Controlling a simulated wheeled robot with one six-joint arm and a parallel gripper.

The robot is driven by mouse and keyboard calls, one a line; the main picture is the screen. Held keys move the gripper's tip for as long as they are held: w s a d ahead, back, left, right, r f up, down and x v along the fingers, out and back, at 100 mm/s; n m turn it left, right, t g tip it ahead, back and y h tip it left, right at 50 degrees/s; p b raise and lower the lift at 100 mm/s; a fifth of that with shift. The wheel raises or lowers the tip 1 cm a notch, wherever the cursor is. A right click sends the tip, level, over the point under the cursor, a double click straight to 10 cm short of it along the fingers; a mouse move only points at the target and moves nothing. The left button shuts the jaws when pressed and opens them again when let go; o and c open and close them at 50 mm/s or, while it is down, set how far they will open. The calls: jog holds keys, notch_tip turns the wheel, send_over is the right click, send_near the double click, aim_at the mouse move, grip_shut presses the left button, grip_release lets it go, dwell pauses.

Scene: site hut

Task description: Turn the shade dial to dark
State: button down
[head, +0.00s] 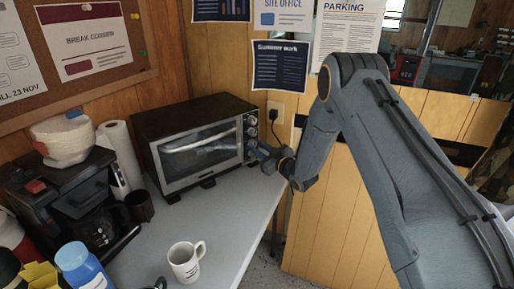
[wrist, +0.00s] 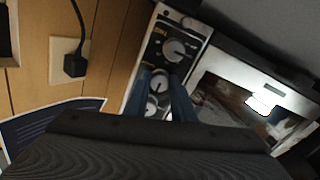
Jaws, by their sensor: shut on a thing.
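The toaster oven (head: 198,142) stands on the counter against the back wall, its glass door shut. A column of round dials (head: 252,120) runs down the right side of its front. My gripper (head: 257,151) reaches in from the right at the lower part of this column. In the wrist view, the two blue fingers (wrist: 163,88) are closed around a small silver dial (wrist: 158,82). A larger silver dial (wrist: 175,50) beside it is free. The dial markings are too small to read, and the fingers hide part of the panel.
A white mug (head: 186,262) stands on the counter in front of the oven. A coffee maker (head: 70,195), a paper towel roll (head: 119,155) and a blue-capped bottle (head: 80,264) stand at the left. A plugged wall outlet (head: 275,112) is right of the oven.

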jog(key=m+b, duration=0.2)
jog(key=m, duration=0.3)
jog(key=shift+f+m+b, duration=0.1)
jog(key=shift+m+b, duration=0.2)
jog(key=shift+m, duration=0.1)
jog(key=m+b, duration=0.1)
jog(key=m, duration=0.5)
jog(key=shift+s, duration=0.1)
jog(key=shift+b, duration=0.3)
jog(key=c, duration=1.5)
grip_release()
jog(key=shift+b+v, duration=0.6)
jog(key=shift+v, duration=3.3)
